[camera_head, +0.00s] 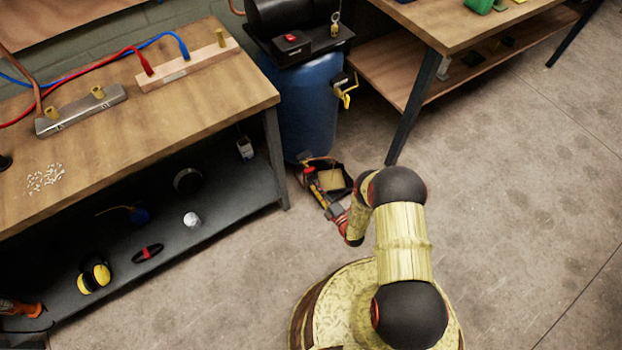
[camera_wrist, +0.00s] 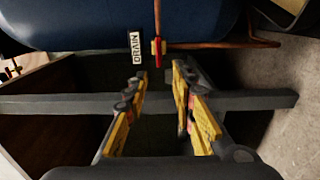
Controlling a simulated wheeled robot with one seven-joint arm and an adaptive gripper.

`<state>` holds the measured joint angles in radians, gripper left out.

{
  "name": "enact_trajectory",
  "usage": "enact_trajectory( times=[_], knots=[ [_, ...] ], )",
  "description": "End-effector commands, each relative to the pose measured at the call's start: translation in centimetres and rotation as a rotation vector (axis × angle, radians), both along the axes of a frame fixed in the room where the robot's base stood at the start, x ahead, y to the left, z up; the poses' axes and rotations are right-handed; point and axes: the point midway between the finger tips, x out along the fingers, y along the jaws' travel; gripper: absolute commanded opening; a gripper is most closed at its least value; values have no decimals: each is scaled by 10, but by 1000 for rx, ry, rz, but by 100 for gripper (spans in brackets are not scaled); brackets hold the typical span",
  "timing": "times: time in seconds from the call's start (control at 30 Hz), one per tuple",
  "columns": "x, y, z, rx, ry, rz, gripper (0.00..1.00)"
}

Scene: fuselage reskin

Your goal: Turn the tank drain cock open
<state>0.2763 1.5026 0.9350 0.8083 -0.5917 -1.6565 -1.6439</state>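The drain cock (camera_wrist: 158,48) is a small red and yellow fitting on a copper pipe under the blue tank (camera_wrist: 100,22), beside a white DRAIN label (camera_wrist: 135,47). My gripper (camera_wrist: 160,73) is open and empty in the wrist view, with yellow-and-black fingers on either side. The cock is just beyond the fingertips, roughly between their lines; I see no contact. In the head view the blue tank (camera_head: 300,110) stands between the benches. My gripper (camera_head: 318,186) is low near its base, partly hidden by my wrist.
A grey bar (camera_wrist: 60,104) crosses the wrist view near the fingers. A dark open box (camera_head: 345,182) sits on the floor by the tank. A yellow-handled valve (camera_head: 347,92) juts from the tank's side. Benches stand left (camera_head: 205,105) and right (camera_head: 440,25); the right floor is clear.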

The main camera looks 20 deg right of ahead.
Motion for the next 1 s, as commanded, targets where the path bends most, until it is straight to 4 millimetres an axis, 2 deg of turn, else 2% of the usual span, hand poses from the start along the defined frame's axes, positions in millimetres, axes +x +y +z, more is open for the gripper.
enact_trajectory(
  times=[0.1, 0.3, 0.87, 1.0],
  knots=[
    [-15, -7, 1, 0, -1, -2, 26],
    [-27, -9, 1, -1, -1, 0, 26],
    [-28, -9, 0, 1, -1, 0, 26],
    [-28, -9, -5, 56, 36, 2, 26]
  ],
)
